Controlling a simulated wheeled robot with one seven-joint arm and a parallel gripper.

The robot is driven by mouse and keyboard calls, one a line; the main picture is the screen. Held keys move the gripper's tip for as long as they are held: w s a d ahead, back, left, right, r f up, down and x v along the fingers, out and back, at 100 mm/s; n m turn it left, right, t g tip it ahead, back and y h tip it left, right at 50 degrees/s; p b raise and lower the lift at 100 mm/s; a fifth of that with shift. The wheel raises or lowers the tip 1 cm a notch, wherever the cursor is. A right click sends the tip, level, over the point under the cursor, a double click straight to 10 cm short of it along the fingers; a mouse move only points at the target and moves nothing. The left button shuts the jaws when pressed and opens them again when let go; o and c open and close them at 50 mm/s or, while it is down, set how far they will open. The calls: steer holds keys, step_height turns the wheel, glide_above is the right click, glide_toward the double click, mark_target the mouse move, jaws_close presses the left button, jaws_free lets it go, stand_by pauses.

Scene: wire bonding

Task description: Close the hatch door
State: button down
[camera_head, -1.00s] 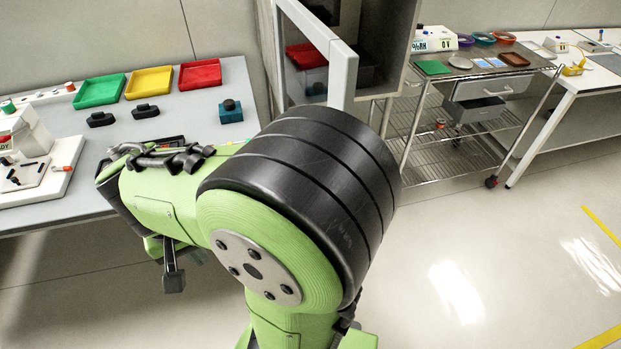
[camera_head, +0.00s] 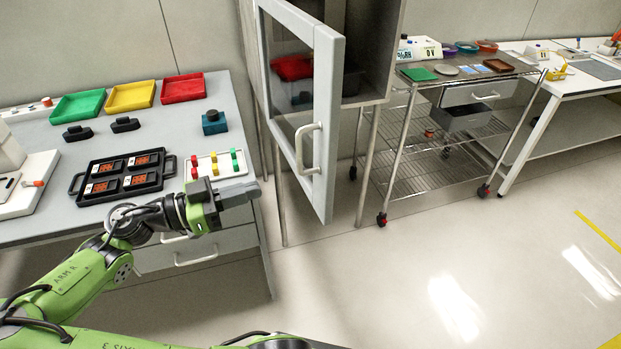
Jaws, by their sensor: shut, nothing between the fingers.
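The hatch door (camera_head: 327,130) is a grey frame with a glass pane and a pale bar handle (camera_head: 308,148). It stands open, swung out toward me from the left side of the grey cabinet (camera_head: 376,40). Red and dark items show through the glass. My gripper (camera_head: 256,188) is shut and empty. It is left of the door handle and apart from it, over the right front edge of the left table.
The left table (camera_head: 228,125) carries a black tray (camera_head: 82,186) and a white board (camera_head: 221,157) close to my gripper. Green, yellow and red bins stand behind. A wire cart (camera_head: 439,163) stands right of the cabinet. The floor in front is clear.

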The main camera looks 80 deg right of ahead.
mark_target(326, 171)
steer(key=b+x, duration=0.2)
steer(key=x, duration=1.1)
steer(key=shift+s+f+b, duration=0.1)
steer(key=shift+s+b, duration=0.05)
steer(key=shift+b, duration=0.15)
